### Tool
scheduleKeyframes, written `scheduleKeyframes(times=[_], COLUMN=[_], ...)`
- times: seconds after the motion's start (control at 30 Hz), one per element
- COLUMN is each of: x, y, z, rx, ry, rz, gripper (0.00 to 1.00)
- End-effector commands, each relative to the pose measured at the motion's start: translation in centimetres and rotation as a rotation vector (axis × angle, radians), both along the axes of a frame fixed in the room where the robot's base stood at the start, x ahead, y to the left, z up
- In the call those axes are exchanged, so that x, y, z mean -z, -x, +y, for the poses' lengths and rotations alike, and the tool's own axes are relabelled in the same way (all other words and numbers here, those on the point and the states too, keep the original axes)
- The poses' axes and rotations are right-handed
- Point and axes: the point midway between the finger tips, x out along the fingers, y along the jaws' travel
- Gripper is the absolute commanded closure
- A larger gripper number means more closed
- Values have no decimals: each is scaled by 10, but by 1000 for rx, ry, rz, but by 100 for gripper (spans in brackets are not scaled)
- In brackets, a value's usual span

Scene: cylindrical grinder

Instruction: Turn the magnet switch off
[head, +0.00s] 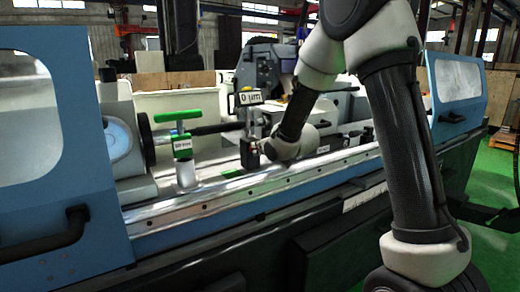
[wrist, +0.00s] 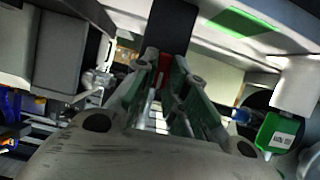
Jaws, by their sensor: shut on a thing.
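A small red part (wrist: 164,62), which looks like the magnet switch, shows between my fingertips in the wrist view. My gripper (wrist: 170,84) is shut on it, and the fingers hide most of it. A dark upright block (wrist: 168,28), apparently the magnet base, stands just beyond the fingertips. In the head view this dark block (head: 249,156) stands on the machine table below a gauge display (head: 249,97) reading 0 µm. My gripper (head: 264,149) reaches it from the right. The switch's exact angle cannot be told.
A green T-handle (head: 179,116) on a pale post with a green label (head: 182,144) stands left of the base. Its label also shows in the wrist view (wrist: 280,137). A grey rail (head: 250,190) runs along the front. A blue machine door (head: 45,150) stands at left.

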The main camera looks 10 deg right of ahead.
Motion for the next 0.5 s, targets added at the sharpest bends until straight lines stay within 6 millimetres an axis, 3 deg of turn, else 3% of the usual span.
scheduleKeyframes(times=[0.1,0.13,0.23,0.5], x=[-1,-1,-1,-1], y=[-1,-1,-1,0], z=[0,0,0,0], rx=[0,0,0,0], ry=[-1,-1,-1,-1], rz=[-3,-3,-3,-2], gripper=[100,82,64,64])
